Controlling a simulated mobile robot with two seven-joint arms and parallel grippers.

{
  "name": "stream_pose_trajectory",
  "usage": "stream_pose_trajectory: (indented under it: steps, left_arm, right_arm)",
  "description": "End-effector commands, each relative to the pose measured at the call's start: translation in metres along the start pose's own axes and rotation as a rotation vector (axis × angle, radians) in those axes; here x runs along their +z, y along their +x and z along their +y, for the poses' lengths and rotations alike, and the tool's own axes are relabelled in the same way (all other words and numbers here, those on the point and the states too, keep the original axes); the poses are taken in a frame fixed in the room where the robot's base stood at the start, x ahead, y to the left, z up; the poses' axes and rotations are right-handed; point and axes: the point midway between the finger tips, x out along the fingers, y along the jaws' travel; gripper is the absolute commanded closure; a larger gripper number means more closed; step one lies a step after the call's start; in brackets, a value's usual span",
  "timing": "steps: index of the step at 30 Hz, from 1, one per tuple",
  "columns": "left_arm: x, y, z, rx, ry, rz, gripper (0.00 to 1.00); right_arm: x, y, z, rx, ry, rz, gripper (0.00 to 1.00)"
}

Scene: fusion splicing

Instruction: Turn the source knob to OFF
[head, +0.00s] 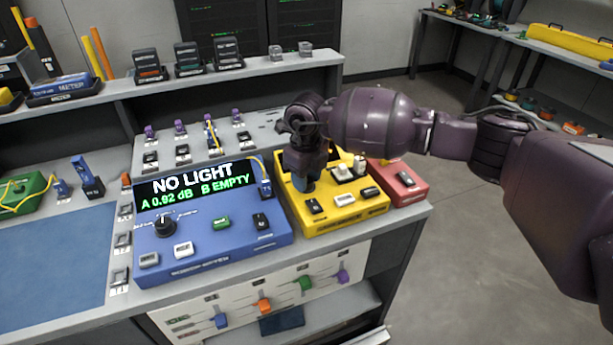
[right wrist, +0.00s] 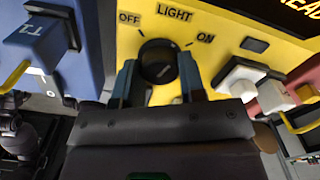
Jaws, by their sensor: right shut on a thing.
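The source knob (right wrist: 158,60) is a round black dial on the yellow box (head: 345,214), with OFF printed to its left, LIGHT above it and ON to its right in the right wrist view. My right gripper (head: 307,184) reaches down onto the yellow box from above. In the right wrist view its two blue-grey fingers (right wrist: 157,76) are closed on the knob from both sides. In the head view the gripper hides the knob. I cannot tell which mark the knob points to. My left gripper is out of view.
A blue meter (head: 215,240) stands left of the yellow box; its screen reads NO LIGHT, A 0.92 dB, B EMPTY. A red box (head: 402,183) adjoins on the right. A blue mat (head: 50,255) lies clear at left.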

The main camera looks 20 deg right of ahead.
Motion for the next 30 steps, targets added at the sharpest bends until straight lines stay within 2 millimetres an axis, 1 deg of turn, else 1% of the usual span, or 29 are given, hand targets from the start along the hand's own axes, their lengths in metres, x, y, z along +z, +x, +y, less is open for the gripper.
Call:
stream_pose_trajectory:
  steps: [8,17,30]
  left_arm:
    - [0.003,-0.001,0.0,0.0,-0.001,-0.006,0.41]
    - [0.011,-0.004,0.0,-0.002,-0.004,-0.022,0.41]
    - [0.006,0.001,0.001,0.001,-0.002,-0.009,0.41]
  right_arm:
    - [0.0,-0.001,0.0,-0.001,-0.261,0.0,0.86]
    - [0.0,0.0,0.0,-0.001,-0.547,0.001,0.86]
    - [0.0,0.001,0.0,0.001,-0.931,0.001,0.86]
